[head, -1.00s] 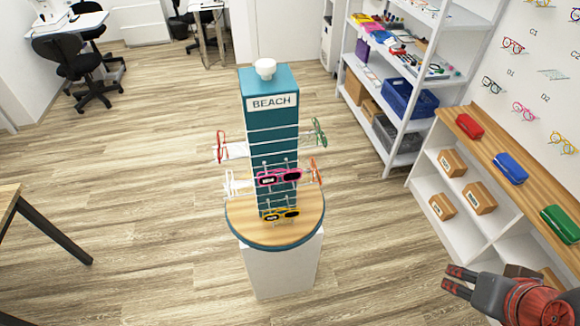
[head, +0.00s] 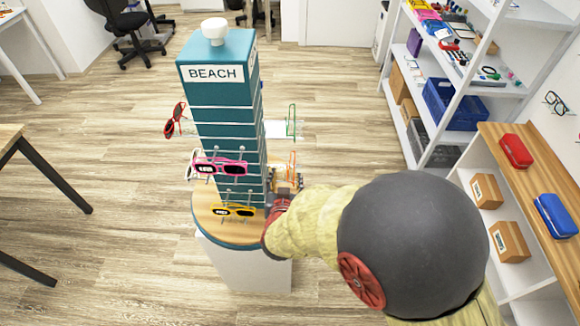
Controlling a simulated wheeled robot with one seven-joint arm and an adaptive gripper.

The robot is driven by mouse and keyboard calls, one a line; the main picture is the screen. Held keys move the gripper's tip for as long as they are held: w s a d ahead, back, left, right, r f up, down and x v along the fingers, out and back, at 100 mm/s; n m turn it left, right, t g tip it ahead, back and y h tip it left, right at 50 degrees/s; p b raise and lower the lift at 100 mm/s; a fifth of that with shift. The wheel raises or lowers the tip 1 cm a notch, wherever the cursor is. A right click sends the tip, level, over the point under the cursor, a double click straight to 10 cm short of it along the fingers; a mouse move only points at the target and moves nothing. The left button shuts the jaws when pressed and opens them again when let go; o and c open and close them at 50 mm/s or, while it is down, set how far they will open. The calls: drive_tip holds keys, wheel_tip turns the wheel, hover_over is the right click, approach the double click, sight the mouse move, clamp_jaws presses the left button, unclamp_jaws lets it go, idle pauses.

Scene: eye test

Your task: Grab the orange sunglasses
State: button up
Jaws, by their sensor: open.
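A teal display stand marked BEACH (head: 222,110) rises from a round wooden-topped pedestal (head: 207,223). The orange sunglasses (head: 292,163) hang on its right side, seen nearly edge-on, with only a thin orange part showing. My gripper (head: 288,180) is at the stand's right side, close to the orange sunglasses and just below their visible part. It is open. My arm hides much of the gripper, and I cannot tell whether the fingers touch the frame or surround it.
Pink sunglasses (head: 220,166) and yellow sunglasses (head: 234,210) hang on the front, red ones (head: 174,120) at left, and green ones (head: 292,120) above the orange pair. A white shelf unit (head: 407,120) and a wood-topped shelf (head: 505,190) stand at right. Open floor lies left of the pedestal.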

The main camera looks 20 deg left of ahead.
sight(290, 167)
drive_tip(key=b+x, duration=0.1)
drive_tip(key=x, duration=0.1)
drive_tip(key=b+x, duration=0.1)
drive_tip(key=x, duration=0.2)
drive_tip(key=b+x, duration=0.1)
drive_tip(key=x, duration=0.1)
drive_tip(key=shift+w+d+r, duration=0.15)
drive_tip(key=shift+w+d, duration=0.1)
drive_tip(key=shift+w, duration=0.25)
drive_tip(key=shift+r, duration=0.15)
drive_tip(key=c, duration=0.3)
drive_tip(key=c, duration=0.7)
